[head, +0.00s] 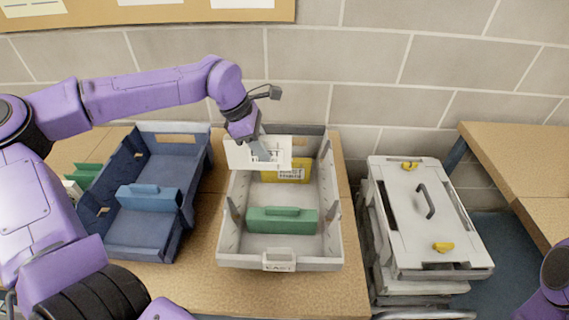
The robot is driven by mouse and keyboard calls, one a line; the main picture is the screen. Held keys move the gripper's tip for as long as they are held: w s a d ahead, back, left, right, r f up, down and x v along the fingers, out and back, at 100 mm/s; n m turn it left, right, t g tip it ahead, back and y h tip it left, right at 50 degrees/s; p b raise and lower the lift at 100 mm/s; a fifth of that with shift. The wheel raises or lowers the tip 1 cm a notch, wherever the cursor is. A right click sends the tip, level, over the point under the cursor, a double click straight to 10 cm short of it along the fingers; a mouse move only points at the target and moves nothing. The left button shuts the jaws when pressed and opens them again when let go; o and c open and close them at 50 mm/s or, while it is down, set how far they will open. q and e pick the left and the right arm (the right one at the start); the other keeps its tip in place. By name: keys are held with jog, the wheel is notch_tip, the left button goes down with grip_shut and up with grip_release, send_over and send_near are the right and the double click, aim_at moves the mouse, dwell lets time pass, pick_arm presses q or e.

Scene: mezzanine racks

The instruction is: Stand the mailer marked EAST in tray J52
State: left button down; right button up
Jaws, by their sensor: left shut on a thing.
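My left gripper (263,153) is shut on a white mailer (240,153), held upright over the back part of a grey tray (227,225). The dark print on the mailer is partly covered by the fingers and too small to read. The front label (279,266) has lettering I cannot read surely. My right gripper is out of view.
A dark blue tray (140,240) with a blue divider (148,197) stands to the left, with green pieces (85,174) beyond it. A stack of grey crates with a handled lid (405,205) stands to the right. A brick wall (360,60) is close behind.

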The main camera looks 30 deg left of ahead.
pick_arm(q)
jog(key=w+d+f, duration=0.2)
jog(key=w+f, duration=0.6)
jog(key=f, duration=0.4)
jog(key=shift+d+p, duration=0.35)
jog(key=shift+p, duration=0.1)
jog(key=c, duration=0.9)
grip_release()
jog(key=b+v, duration=0.1)
jog(key=v, duration=1.2)
jog(key=shift+w+d+r, duration=0.1)
jog(key=shift+d+r, duration=0.05)
jog(key=shift+r, duration=0.05)
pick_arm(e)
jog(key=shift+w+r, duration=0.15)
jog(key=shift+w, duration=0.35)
